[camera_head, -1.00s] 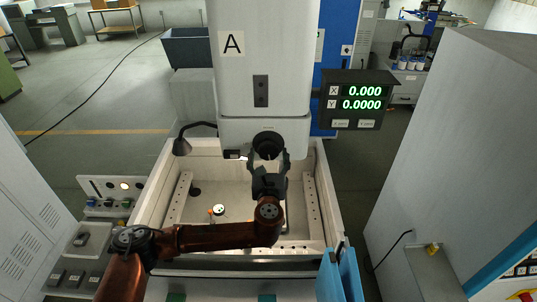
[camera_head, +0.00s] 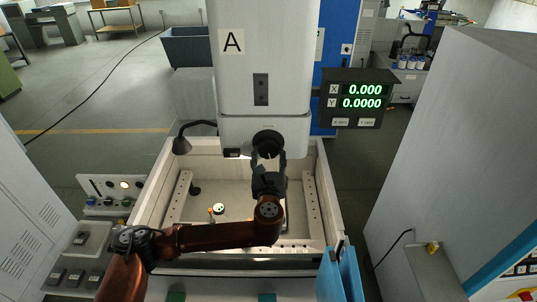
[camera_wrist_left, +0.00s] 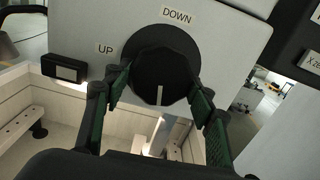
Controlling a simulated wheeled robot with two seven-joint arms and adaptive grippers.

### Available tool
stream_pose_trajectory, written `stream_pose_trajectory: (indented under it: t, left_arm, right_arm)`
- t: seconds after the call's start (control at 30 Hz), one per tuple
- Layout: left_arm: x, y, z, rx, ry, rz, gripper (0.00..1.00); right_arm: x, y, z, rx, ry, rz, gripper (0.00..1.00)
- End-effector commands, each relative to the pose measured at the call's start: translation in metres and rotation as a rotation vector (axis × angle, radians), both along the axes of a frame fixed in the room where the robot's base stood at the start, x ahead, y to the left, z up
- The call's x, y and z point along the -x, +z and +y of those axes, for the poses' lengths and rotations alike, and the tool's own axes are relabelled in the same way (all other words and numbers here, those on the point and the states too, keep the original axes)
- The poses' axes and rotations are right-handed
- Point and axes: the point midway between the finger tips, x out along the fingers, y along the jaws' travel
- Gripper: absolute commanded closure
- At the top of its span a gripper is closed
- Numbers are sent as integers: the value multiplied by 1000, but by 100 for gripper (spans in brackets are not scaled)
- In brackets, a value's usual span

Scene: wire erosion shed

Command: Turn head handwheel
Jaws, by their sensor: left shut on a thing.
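The head handwheel is a black round knob (camera_head: 268,144) on the lower front of the white machine head (camera_head: 262,60). My left gripper (camera_head: 268,158) reaches up to it from below. In the left wrist view the knob (camera_wrist_left: 162,72) has a white index line pointing down. Labels "UP" (camera_wrist_left: 105,48) and "DOWN" (camera_wrist_left: 177,15) are on the head around it. The left gripper's green-padded fingers (camera_wrist_left: 160,92) are on both sides of the knob, shut on it. My right gripper is not in view.
The open work tank (camera_head: 150,205) lies below the head, with a bent lamp (camera_head: 182,146) at its left. A readout (camera_head: 358,98) shows X 0.000 and Y 0.0000. Grey cabinets stand close on both sides.

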Motion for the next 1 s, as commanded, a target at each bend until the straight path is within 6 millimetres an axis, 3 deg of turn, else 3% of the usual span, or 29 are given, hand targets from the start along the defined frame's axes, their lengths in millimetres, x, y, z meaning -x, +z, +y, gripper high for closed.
stream_pose_trajectory:
  t: [0.27,1.0]
  left_arm:
    - [0,-3,-2,169,-2,1,73]
    - [0,-1,-4,868,1,1,73]
  right_arm:
    - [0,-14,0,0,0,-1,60]
    - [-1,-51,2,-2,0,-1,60]
